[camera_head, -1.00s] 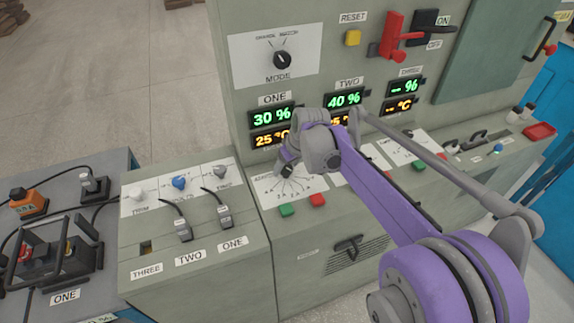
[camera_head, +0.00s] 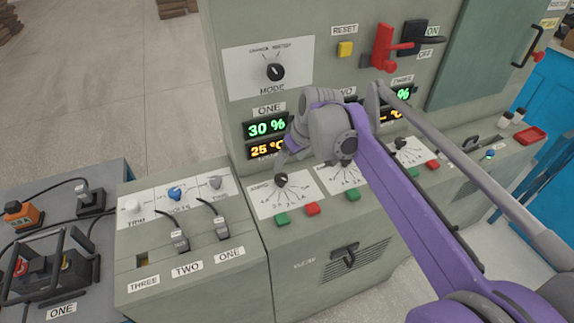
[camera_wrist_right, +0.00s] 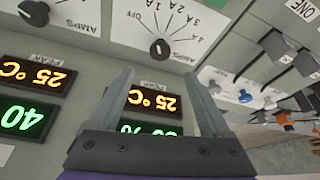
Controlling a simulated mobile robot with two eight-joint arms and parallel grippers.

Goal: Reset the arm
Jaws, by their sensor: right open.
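My right arm reaches in from the lower right in the head view. Its gripper (camera_head: 284,160) is mostly hidden behind its own grey wrist, in front of the panel between display ONE (camera_head: 266,138) and the dial below it (camera_head: 281,180). In the right wrist view the gripper (camera_wrist_right: 163,85) is open with nothing between its fingers. That view is upside down; the fingers frame part of the lit displays, with a black dial knob (camera_wrist_right: 160,48) beyond the tips. Display TWO is partly hidden by the wrist in the head view. My left gripper is not in view.
The grey cabinet carries a MODE knob (camera_head: 275,72), a yellow RESET button (camera_head: 345,49) and a red lever (camera_head: 384,47). Charger levers (camera_head: 178,236) stand left on a lower console. A caged battery (camera_head: 50,272) sits farther left. Open floor lies at upper left.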

